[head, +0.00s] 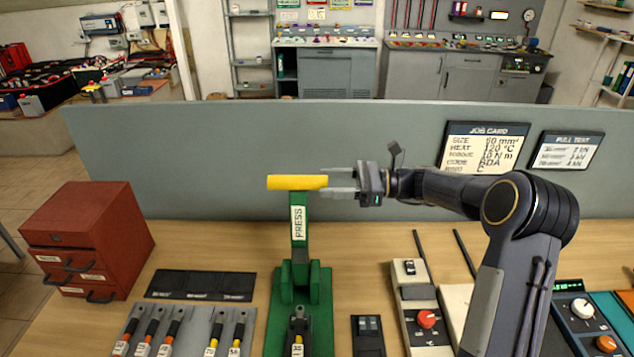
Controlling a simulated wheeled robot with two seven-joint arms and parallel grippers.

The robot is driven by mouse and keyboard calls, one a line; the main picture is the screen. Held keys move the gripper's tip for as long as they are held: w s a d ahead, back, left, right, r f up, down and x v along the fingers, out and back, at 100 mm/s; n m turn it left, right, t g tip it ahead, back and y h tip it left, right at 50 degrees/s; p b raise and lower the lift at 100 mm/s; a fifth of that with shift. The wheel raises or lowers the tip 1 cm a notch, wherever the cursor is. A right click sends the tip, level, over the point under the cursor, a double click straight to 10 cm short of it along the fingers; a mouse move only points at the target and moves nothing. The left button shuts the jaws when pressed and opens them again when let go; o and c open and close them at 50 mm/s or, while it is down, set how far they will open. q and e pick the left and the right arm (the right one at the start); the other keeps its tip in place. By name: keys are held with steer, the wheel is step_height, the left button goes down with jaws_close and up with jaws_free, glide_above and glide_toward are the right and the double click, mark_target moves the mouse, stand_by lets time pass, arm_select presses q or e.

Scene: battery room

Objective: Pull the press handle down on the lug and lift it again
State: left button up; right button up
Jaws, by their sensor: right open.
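The green press (299,277) stands upright on the bench near the middle, with a white PRESS label on its lever. Its yellow handle (290,182) is a level crossbar at the top of the raised lever. My right gripper (322,181) reaches in from the right and is open. Its fingertips are at the right end of the yellow handle; I cannot tell whether they touch it. A dark piece with a label reading 35 (298,349) sits low at the press base; the lug itself is not clear. My left gripper is not in view.
A red drawer cabinet (90,240) stands at the left. A rack of labelled tools (190,330) lies left of the press. Control boxes (420,310) with a red knob stand at the right. A grey panel (230,160) closes off the bench behind the handle.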

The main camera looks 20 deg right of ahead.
mark_target(317, 183)
steer(key=x, duration=0.2)
steer(key=shift+w+a+f, duration=0.2)
steer(key=shift+w+a, duration=0.05)
steer(key=shift+a, duration=0.05)
steer(key=shift+w+a, duration=0.1)
steer(key=shift+a, duration=0.3)
steer(key=shift+r, duration=0.1)
steer(key=shift+c, duration=0.3)
jaws_close()
